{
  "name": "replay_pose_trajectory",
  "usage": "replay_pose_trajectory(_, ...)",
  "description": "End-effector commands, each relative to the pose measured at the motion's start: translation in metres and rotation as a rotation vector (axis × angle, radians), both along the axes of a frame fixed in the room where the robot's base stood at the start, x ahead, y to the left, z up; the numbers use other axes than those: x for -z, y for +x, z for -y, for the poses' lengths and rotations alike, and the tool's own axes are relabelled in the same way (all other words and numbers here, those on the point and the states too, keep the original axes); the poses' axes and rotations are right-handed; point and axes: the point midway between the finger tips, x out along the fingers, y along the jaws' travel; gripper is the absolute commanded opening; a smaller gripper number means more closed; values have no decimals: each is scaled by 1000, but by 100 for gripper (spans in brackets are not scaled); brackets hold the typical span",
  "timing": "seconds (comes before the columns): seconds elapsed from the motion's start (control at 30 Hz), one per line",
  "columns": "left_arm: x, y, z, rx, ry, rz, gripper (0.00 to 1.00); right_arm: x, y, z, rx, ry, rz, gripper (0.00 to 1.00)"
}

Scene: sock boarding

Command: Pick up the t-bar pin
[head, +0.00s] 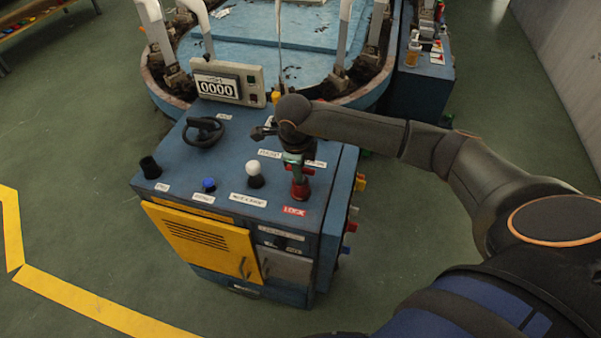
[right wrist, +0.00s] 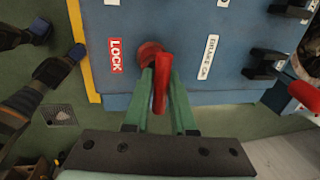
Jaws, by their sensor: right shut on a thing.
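The red t-bar pin (head: 300,188) stands at the front right corner of the blue console top, just above the red LOCK label. My right gripper (head: 296,163) is over it, fingers pointing down at the panel. In the right wrist view the pin's red bar (right wrist: 162,80) lies between the green fingers of the right gripper (right wrist: 158,92), which is shut on it. A round red base (right wrist: 149,52) shows beyond the fingertips, next to the LOCK label (right wrist: 116,56). Whether the pin is seated or lifted cannot be told. My left gripper is not in view.
The console (head: 220,170) carries a black handwheel (head: 203,130), a white knob (head: 254,168), a blue button (head: 209,184), a black knob (head: 150,167) and a counter display (head: 217,87). A blue machine (head: 285,30) stands behind. The green floor at the right is clear.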

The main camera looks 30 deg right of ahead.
Motion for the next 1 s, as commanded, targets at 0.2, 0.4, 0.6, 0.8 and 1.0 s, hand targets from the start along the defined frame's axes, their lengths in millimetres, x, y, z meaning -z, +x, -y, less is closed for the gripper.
replay_pose_trajectory(0.2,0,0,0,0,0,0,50,-1,2,3,4,-6,6,0)
replay_pose_trajectory(0.4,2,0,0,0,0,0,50,-17,3,3,4,-6,13,0)
replay_pose_trajectory(0.6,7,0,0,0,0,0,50,-58,4,4,6,-8,18,0)
replay_pose_trajectory(0.8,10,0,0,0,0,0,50,-90,3,3,5,-5,11,0)
replay_pose_trajectory(1.0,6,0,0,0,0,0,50,-108,1,2,4,-4,6,0)
